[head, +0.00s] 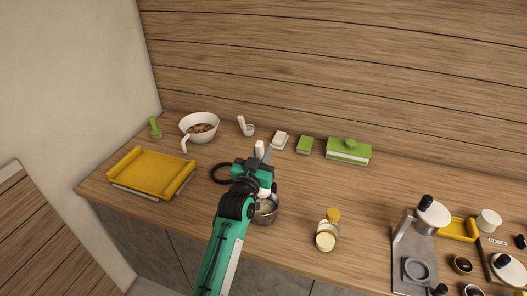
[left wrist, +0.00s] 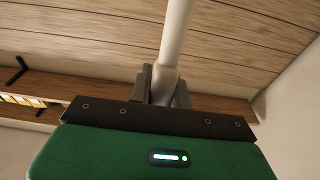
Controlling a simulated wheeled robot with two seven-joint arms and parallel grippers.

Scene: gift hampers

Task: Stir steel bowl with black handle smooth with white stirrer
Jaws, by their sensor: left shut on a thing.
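My left gripper (head: 262,160) is shut on the white stirrer (head: 259,147), whose upper end sticks up past the fingers. In the left wrist view the stirrer (left wrist: 174,45) is a pale rod between the two grey fingers (left wrist: 163,88). The steel bowl (head: 266,219) stands on the counter just below the gripper, with pale contents partly showing. My gripper and forearm hide part of the bowl. The stirrer's lower end is hard to make out at the bowl's mouth. A black loop (head: 214,175) shows left of the gripper; I cannot tell whether it joins the bowl. My right gripper is out of view.
A yellow tray (head: 150,173) lies left, with a white bowl of brown pieces (head: 200,128) behind it. Small white and green blocks and a green-topped box (head: 348,151) stand along the back. A yellow-lidded jar (head: 328,232) stands right of the bowl. Coffee things crowd the far right.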

